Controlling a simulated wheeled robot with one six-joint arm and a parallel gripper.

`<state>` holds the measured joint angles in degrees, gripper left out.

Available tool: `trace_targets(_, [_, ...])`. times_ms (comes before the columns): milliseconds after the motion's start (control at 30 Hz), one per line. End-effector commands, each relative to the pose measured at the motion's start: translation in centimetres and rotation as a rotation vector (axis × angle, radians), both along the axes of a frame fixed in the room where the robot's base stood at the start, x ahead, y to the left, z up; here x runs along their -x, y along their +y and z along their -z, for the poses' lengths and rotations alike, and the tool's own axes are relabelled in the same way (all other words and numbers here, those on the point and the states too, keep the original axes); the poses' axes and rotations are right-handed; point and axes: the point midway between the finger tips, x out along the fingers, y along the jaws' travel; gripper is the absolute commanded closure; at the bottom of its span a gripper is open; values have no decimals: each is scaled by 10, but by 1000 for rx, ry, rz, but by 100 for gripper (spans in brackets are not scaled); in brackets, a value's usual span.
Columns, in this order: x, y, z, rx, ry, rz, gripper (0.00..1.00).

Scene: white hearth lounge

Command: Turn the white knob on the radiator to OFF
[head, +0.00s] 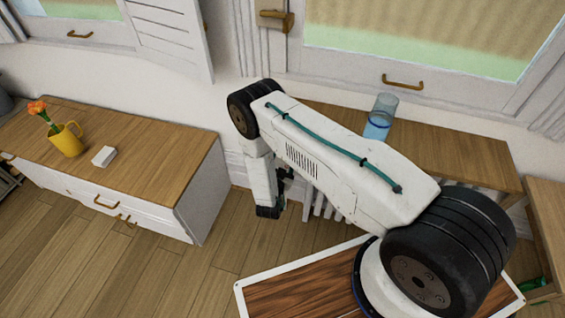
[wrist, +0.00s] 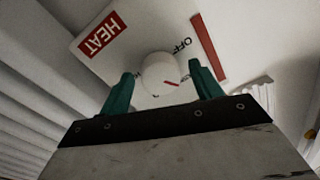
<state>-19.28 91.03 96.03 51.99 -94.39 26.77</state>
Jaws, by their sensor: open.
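The white knob (wrist: 158,70) sits on a pale plate in the wrist view. A short red mark shows on the lower right of its face. The plate has a red HEAT label (wrist: 103,35) at upper left and the word OFF (wrist: 182,45) at upper right, beside a red bar. My gripper (wrist: 162,74) is open, with one green finger on each side of the knob. I cannot tell whether the fingers touch it. In the head view, the white radiator (head: 322,207) is mostly hidden behind my arm, and the knob is hidden.
A wooden shelf (head: 440,150) with a blue glass (head: 380,118) is above the radiator. A low cabinet (head: 120,150) at left holds a yellow mug (head: 66,142) with flowers and a small white box (head: 104,156). Radiator fins (wrist: 35,110) flank the left in the wrist view.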

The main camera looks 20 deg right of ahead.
Motion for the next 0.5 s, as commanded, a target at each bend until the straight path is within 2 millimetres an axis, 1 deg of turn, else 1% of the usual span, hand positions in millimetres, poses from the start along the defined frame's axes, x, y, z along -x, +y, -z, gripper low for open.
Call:
trace_targets(233, [-1,0,0,0,0,0,36])
trace_targets(267, [-1,0,0,0,0,0,44])
trace_targets(300, [-1,0,0,0,0,0,55])
trace_targets(400, [-1,0,0,-1,1,0,81])
trace_targets(500, [-1,0,0,-1,1,0,81])
